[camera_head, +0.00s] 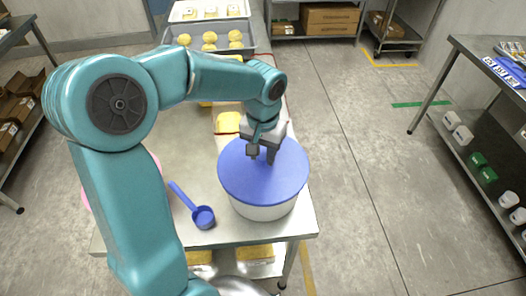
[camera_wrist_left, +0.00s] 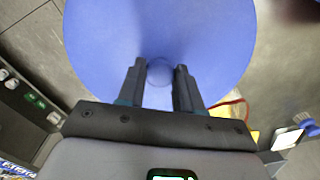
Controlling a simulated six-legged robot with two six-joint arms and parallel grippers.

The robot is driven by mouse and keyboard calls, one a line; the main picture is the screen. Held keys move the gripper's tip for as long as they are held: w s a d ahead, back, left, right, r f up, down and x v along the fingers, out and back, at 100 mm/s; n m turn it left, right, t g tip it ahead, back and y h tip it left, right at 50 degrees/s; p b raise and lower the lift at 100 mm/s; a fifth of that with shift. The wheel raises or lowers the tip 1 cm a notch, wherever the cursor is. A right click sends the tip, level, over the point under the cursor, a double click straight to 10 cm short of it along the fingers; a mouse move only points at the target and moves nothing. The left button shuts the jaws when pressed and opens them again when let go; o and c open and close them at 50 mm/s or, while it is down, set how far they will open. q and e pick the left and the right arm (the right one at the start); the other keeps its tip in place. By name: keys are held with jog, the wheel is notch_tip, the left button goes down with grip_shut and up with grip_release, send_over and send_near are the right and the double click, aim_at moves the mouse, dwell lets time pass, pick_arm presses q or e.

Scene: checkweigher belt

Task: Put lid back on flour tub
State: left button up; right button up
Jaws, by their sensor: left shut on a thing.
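The round blue lid (camera_head: 245,186) is over the white flour tub (camera_head: 262,212) at the front right of the steel table. The tub's lower wall shows beneath the lid; its rim is hidden, so I cannot tell whether the lid touches it all round. My left gripper (camera_head: 262,155) is above the lid's middle, shut on its small knob. In the left wrist view the lid (camera_wrist_left: 155,28) fills the top middle, with the knob (camera_wrist_left: 159,73) between the fingers of my left gripper (camera_wrist_left: 157,70). My right gripper is in neither view.
A blue scoop (camera_head: 203,217) lies on the steel table (camera_head: 228,235) left of the tub. A pink thing is partly hidden behind my left arm. A yellow-topped item (camera_head: 229,122) and trays of buns (camera_head: 209,48) are farther back. Open floor lies to the right.

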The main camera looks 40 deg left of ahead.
pick_arm(q)
jog(key=o, duration=1.7)
jog(key=shift+c, duration=0.2)
jog(key=shift+r+p, duration=2.85)
jog(key=shift+r, duration=0.65)
grip_shut()
